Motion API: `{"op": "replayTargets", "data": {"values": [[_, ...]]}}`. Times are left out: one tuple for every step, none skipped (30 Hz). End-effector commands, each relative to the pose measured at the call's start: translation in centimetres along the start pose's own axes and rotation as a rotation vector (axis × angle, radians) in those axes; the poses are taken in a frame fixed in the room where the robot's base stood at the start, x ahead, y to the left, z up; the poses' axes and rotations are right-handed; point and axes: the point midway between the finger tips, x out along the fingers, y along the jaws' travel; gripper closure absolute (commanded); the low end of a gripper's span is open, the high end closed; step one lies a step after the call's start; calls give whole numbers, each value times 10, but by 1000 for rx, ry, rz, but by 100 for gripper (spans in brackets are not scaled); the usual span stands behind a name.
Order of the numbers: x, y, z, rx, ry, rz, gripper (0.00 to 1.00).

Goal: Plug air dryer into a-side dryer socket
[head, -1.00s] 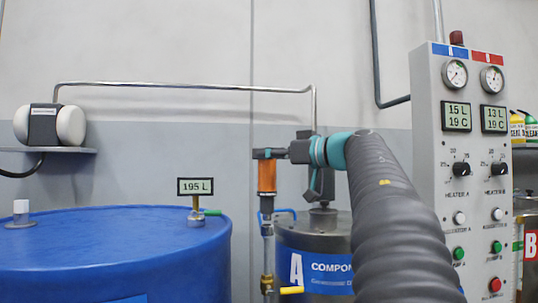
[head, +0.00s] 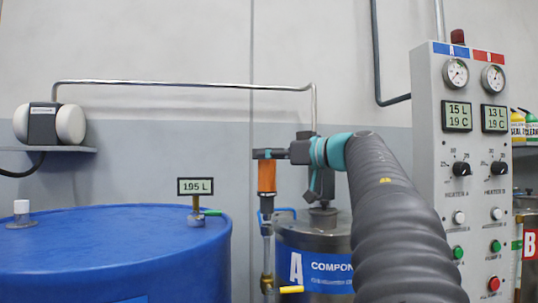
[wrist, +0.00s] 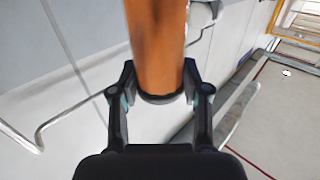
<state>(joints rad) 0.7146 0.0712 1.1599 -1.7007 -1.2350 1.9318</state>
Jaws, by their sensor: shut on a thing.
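The air dryer, an orange cylinder with dark ends (head: 266,177), stands upright in the head view, left of my arm. My gripper (head: 268,154) is shut on its top end. In the wrist view the dryer (wrist: 157,45) sits between the two black fingers, near its dark end ring. Below the dryer a vertical pipe (head: 267,245) rises in front of the grey A tank (head: 318,240). The dryer's lower end is in line with the pipe top, where the a-side socket appears to be. I cannot tell whether they touch or are joined.
A blue drum (head: 110,250) with a level display (head: 195,187) fills the lower left. The control panel (head: 430,150) stands to the right. A yellow valve handle (head: 291,289) sticks out low on the pipe. A metal pipe (head: 190,86) runs along the wall behind.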

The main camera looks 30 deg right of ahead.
Motion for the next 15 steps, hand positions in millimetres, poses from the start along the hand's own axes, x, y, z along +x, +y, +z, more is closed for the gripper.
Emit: {"op": "replayTargets", "data": {"values": [[0,0,1,0,1,0,100],[0,0,1,0,1,0,100],[0,0,2,0,1,0,100],[0,0,3,0,1,0,100],[0,0,4,0,1,0,100],[0,0,4,0,1,0,100],[0,0,5,0,1,0,100],[0,0,6,0,1,0,100],[0,0,7,0,1,0,100],[0,0,7,0,1,0,100],[0,0,8,0,1,0,100],[0,0,9,0,1,0,100],[0,0,9,0,1,0,100],[0,0,10,0,0,0,100],[0,0,11,0,0,0,100]]}}
